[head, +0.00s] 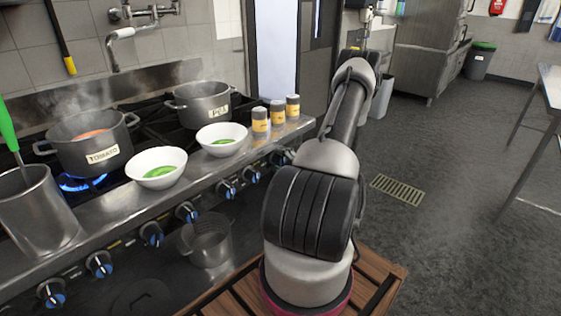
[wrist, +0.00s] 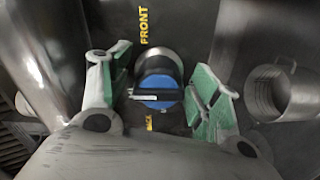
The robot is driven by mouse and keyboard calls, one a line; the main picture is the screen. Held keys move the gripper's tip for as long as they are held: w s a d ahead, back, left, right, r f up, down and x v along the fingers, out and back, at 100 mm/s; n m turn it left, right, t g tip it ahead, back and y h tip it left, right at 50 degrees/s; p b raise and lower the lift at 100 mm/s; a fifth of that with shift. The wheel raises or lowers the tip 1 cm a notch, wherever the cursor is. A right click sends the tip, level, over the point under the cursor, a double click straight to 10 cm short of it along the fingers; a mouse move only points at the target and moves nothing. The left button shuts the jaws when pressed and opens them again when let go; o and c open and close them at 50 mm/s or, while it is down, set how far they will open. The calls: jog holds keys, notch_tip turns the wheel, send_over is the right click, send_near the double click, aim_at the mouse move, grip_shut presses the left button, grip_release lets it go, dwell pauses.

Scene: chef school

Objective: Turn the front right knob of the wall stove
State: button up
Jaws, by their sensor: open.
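In the wrist view, a round knob (wrist: 158,80) has a blue face and a dark bar across it with a white mark at the bar's left end. The yellow word FRONT is above it, and part of another yellow label shows below. My gripper (wrist: 160,88) is open, with one green-padded finger on each side of the knob. A small gap shows at the left; contact at the right is unclear. In the head view, the wall stove (head: 125,215) has a row of blue knobs along its front. My arm hides its right end, and my gripper cannot be made out there.
Steaming pots marked TOMATO (head: 90,140) and PEA (head: 203,105) stand on the stove. Two white bowls (head: 157,180) (head: 222,148) and several spice tins (head: 260,120) line its front ledge. A bare metal table (head: 550,85) is at the right. The floor between is open.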

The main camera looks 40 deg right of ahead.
jog(key=s, duration=1.2)
jog(key=shift+d, duration=0.4)
